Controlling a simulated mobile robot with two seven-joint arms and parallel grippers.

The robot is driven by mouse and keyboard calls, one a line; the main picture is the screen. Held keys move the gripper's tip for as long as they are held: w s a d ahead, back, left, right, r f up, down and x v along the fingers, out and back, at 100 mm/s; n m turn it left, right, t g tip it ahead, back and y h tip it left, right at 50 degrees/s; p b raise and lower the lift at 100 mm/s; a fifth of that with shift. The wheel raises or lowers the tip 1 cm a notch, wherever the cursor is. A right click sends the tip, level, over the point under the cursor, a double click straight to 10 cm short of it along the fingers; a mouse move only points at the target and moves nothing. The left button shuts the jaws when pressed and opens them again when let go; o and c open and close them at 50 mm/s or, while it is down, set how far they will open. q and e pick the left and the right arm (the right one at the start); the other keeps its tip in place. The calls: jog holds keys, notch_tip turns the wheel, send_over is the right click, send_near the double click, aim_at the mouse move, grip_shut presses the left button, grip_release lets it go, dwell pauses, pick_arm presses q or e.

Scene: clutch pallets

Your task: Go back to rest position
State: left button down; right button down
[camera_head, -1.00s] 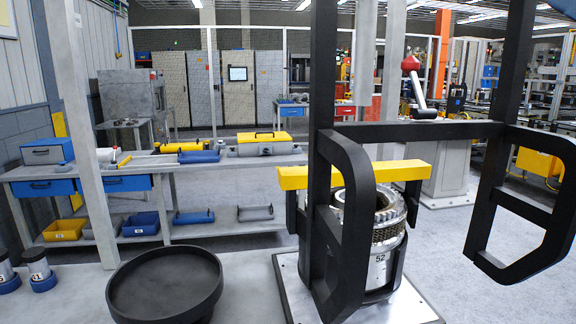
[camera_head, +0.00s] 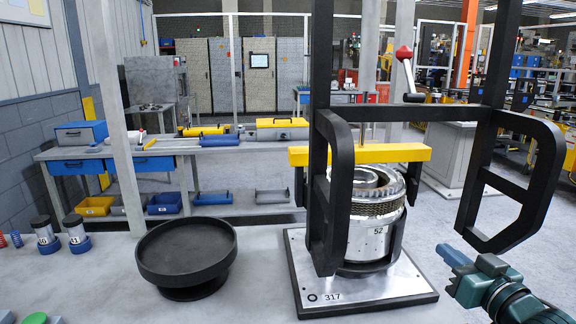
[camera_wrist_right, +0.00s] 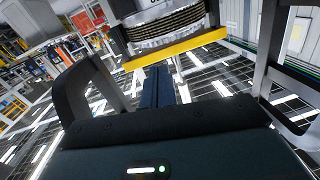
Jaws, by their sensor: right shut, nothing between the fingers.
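My right gripper (camera_head: 450,254) shows at the lower right of the head view, to the right of the pallet and apart from it. Its blue fingers (camera_wrist_right: 157,88) are together and empty in the wrist view. The metal clutch drum (camera_head: 372,235) marked 52 stands upright on the grey pallet (camera_head: 330,297) marked 317. A yellow bar (camera_head: 405,153) shows at the drum's top; it also shows in the wrist view (camera_wrist_right: 175,50). My left gripper is not in view.
A black frame (camera_head: 321,90) with looped handles rises around the drum, close to my right arm. A round black dish (camera_head: 187,250) stands left of the pallet. Small numbered cylinders (camera_head: 75,232) stand further left. A workbench (camera_head: 215,145) is behind. Floor right of the pallet is clear.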

jog(key=s+a+f+g, duration=0.2)
jog(key=s+a+f, duration=0.2)
jog(key=f, duration=0.5)
jog(key=s+a+f+g, duration=0.1)
jog(key=s+a+f, duration=0.25)
jog(key=f, duration=0.55)
jog(key=s+a+f+n+g, duration=0.2)
jog(key=s+a+f+g, duration=0.1)
jog(key=s+a+f, duration=0.6)
jog(key=s+f, duration=0.3)
jog(key=s, duration=0.2)
jog(key=shift+a+f+g, duration=0.15)
jog(key=shift+a+g, duration=0.15)
